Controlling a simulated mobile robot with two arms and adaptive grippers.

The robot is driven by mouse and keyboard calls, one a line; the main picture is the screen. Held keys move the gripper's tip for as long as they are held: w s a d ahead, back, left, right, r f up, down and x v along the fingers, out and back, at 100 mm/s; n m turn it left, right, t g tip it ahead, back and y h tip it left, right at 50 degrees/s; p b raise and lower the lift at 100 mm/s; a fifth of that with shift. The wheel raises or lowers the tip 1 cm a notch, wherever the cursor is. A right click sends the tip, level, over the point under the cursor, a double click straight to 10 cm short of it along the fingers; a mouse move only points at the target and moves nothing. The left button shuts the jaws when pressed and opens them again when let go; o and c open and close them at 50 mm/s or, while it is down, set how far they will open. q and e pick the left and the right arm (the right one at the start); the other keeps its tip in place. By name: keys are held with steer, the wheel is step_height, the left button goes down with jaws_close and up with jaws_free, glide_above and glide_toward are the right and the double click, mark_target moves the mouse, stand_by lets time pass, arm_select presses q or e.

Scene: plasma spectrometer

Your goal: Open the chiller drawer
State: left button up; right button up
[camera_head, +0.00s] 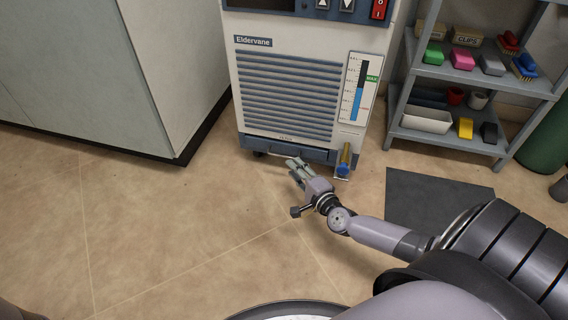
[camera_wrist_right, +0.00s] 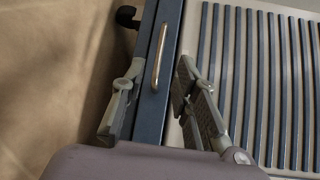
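The chiller (camera_head: 290,95) is a white cabinet labelled Eldervane, with blue slats and a level gauge. Its dark blue drawer (camera_head: 262,145) runs along the bottom front and looks flush with the cabinet. In the right wrist view the drawer front (camera_wrist_right: 152,112) is a blue strip with a metal bar handle (camera_wrist_right: 158,55). My right gripper (camera_head: 297,168) is low in front of the drawer. In the wrist view its open fingers (camera_wrist_right: 158,80) lie on either side of the handle's line, with nothing between them held. Contact with the handle is not visible. My left gripper is out of view.
A brass valve with a blue end (camera_head: 344,163) sticks out at the chiller's lower right. A large cabinet (camera_head: 150,75) stands at left. A grey shelf (camera_head: 470,75) with bins stands at right, with a dark mat (camera_head: 435,195) before it. Floor in front is mostly clear.

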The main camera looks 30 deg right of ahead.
steer(key=w+f+b, duration=0.1)
steer(key=w+b, duration=0.1)
steer(key=w, duration=0.5)
steer(key=shift+d, duration=0.25)
steer(key=shift+w, duration=0.1)
steer(key=shift+c, duration=0.3)
jaws_close()
steer(key=shift+f, duration=0.1)
